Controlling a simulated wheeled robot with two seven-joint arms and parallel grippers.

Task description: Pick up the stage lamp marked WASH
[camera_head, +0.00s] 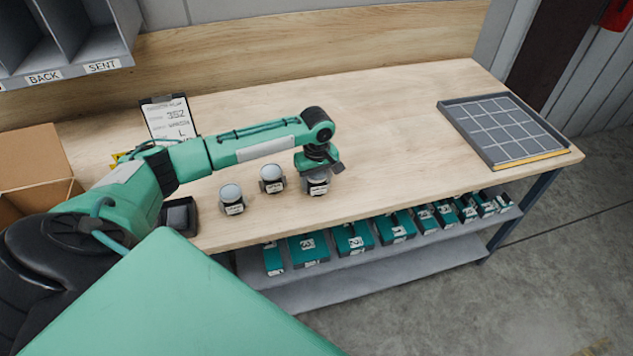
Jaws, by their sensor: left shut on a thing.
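Three small stage lamps with light round tops and white labels stand in a row on the wooden table (400,130). The left lamp (231,199) and the middle lamp (272,179) stand free. My left gripper (318,172) points down over the right lamp (318,188) and is shut on it. The gripper hides the top of that lamp. It appears to be at table height; I cannot tell whether it touches the table. The labels are too small to read, so I cannot tell which lamp is marked WASH. My right gripper is not in view.
A grey gridded tray (503,130) lies at the table's right end. A cardboard box (33,165) is at the left. Several green boxes (354,238) fill the shelf below. The table's middle is clear.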

